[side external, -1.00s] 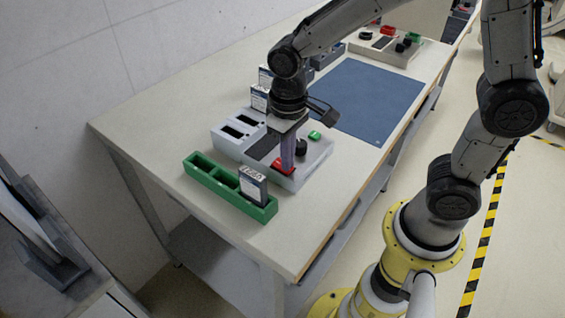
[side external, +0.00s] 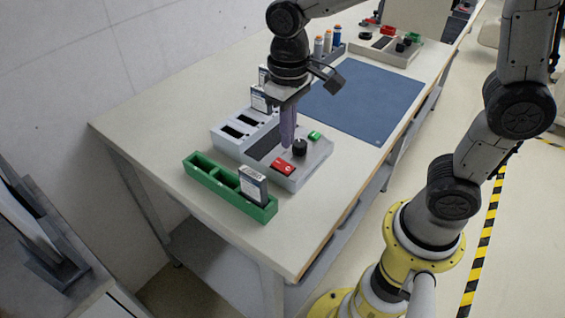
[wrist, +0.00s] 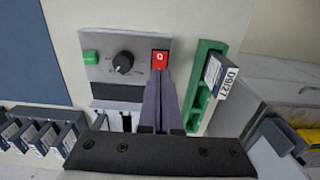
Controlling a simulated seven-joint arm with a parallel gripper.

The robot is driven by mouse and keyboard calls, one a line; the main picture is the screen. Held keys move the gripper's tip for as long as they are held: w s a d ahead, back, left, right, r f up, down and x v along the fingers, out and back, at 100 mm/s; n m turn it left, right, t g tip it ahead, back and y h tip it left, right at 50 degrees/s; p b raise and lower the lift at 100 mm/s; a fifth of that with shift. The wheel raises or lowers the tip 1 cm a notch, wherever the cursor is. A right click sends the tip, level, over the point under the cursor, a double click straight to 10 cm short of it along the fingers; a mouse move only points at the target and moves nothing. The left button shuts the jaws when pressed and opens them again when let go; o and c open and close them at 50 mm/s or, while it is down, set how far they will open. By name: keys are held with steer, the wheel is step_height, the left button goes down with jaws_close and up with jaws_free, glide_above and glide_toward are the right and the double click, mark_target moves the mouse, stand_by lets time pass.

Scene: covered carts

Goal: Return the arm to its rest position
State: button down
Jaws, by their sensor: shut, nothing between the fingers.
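My gripper (side external: 287,140) is shut and empty, its purple fingers pointing down above the grey control box (side external: 304,172). In the side view the fingertips are above the box, near its red switch (side external: 283,167) and black knob (side external: 299,147). In the wrist view the shut fingers (wrist: 159,82) lie in line with the red switch (wrist: 160,58), which is marked with a 0 or O. The green button (side external: 314,135) is beside the knob. The box's two dark slots look empty in the side view.
A green tray (side external: 197,172) holds one upright labelled cartridge (side external: 253,184) at the table's near end. More cartridges (side external: 260,98) stand behind my gripper. A blue mat (side external: 372,100) lies clear to the right. Bottles (side external: 327,42) and a second control box (side external: 400,55) stand farther back.

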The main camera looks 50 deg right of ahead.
steer(key=shift+r, duration=0.35)
